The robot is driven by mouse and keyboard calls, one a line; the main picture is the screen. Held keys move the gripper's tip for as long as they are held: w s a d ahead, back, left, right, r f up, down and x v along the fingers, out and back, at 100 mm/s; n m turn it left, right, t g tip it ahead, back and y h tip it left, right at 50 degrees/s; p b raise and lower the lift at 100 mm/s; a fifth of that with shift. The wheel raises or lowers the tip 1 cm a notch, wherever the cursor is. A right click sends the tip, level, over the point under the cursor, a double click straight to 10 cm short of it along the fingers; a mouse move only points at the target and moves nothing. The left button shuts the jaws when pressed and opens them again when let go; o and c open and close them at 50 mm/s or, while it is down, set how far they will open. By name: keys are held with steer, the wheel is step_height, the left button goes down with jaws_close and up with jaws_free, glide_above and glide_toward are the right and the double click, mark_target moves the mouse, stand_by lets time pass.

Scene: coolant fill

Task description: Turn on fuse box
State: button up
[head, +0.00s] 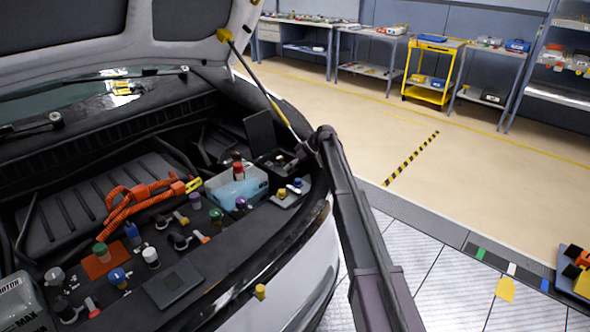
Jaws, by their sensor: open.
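A black box with its lid (261,133) raised stands at the far right corner of the engine bay; it looks like the fuse box. Its inside is small and dark, and I cannot make out a switch or its position. My arm reaches in from the lower right and bends down at the car's edge. My gripper (289,165) is open at the right side of this box, low over it. Whether the fingers touch anything is too small to tell.
A light blue translucent tank (237,186) with a red cap is just left of the box. Several coloured caps and an orange cable (140,198) fill the bay. A yellow prop rod (258,82) rises behind the gripper to the hood. Open floor (480,170) lies to the right.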

steer(key=p, duration=0.1)
steer(key=t+h, duration=0.1)
steer(key=s+n+t+h+p, duration=0.1)
steer(key=shift+s+a+r+p, duration=0.1)
steer(key=shift+a+r+p, duration=0.15)
steer(key=shift+a+p, duration=0.1)
steer(key=t+h, duration=0.1)
steer(key=n+t+h, duration=0.1)
steer(key=s+t+h, duration=0.1)
steer(key=t, duration=0.1)
steer(key=shift+a+f, duration=0.25)
steer(key=shift+a, duration=0.15)
steer(key=shift+r+n+t+h, duration=0.1)
steer(key=shift+n+t+h, duration=0.2)
steer(key=shift+t+h, duration=0.1)
steer(key=shift+s+d+r+p, duration=0.1)
steer(key=shift+s+r+p, duration=0.1)
steer(key=shift+r+p, duration=0.35)
steer(key=p+v, duration=1.1)
steer(key=v, duration=0.2)
steer(key=s+d+f+m+g+h, duration=0.1)
steer(key=s+d+f+m+g, duration=0.1)
steer(key=s+d+m, duration=0.5)
steer(key=s+d, duration=0.6)
steer(key=s, duration=0.2)
steer(key=shift+d+f+h, duration=0.2)
steer(key=shift+d+h, duration=0.05)
steer(key=shift+h, duration=0.05)
steer(key=shift+s, duration=0.1)
